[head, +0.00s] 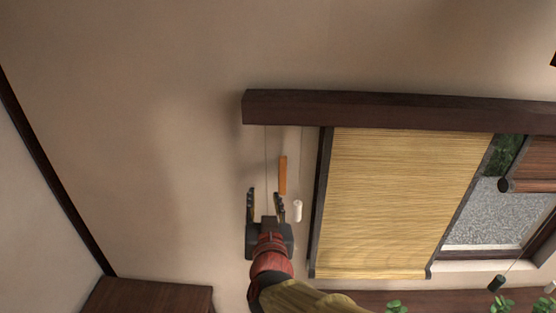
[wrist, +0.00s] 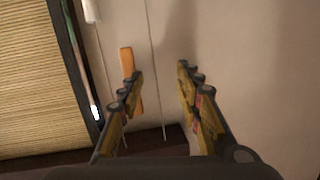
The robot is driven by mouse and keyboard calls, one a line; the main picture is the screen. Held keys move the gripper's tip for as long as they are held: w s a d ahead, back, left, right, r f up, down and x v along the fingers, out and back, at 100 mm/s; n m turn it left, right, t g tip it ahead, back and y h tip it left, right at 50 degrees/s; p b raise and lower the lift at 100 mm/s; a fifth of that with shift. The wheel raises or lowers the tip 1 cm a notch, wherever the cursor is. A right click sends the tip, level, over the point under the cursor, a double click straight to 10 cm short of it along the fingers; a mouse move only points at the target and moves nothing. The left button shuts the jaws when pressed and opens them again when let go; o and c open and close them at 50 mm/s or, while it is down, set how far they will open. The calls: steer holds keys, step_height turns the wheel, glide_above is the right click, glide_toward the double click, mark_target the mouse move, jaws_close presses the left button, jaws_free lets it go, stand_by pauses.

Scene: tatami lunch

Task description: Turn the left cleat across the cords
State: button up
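The orange cleat (head: 283,175) is on the wall left of the lowered blind, its long side upright, roughly along the cords. Thin cords (head: 265,150) hang on either side of it. A white cord pull (head: 298,211) is just below and right of it. My gripper (head: 264,193) is open and empty, a little below and left of the cleat. In the wrist view, the cleat (wrist: 126,62) is partly hidden behind the left finger, and one cord (wrist: 152,60) shows between the open fingers (wrist: 159,70). I cannot tell whether anything touches.
The lowered straw blind (head: 400,200) and its dark headrail (head: 380,108) are right of and above my gripper. A raised blind (head: 534,165) with a dark pull (head: 496,282) is far right. A brown cabinet (head: 150,297) is lower left. Bare wall lies left.

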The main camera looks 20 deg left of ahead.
mark_target(283, 167)
steer(key=w+d+r+t+h, duration=0.2)
steer(key=d+r+t, duration=0.1)
steer(key=d+r, duration=0.15)
steer(key=shift+m, duration=0.3)
steer(key=shift+a+p+x, duration=0.2)
steer(key=shift+p+x, duration=0.05)
steer(key=shift+x, duration=1.65)
steer(key=shift+a+p+x, duration=0.2)
steer(key=shift+p+x, duration=0.05)
steer(key=shift+x, duration=1.7)
steer(key=shift+s+r, duration=0.1)
steer(key=shift+s, duration=0.05)
steer(key=shift+c, duration=1.4)
jaws_close()
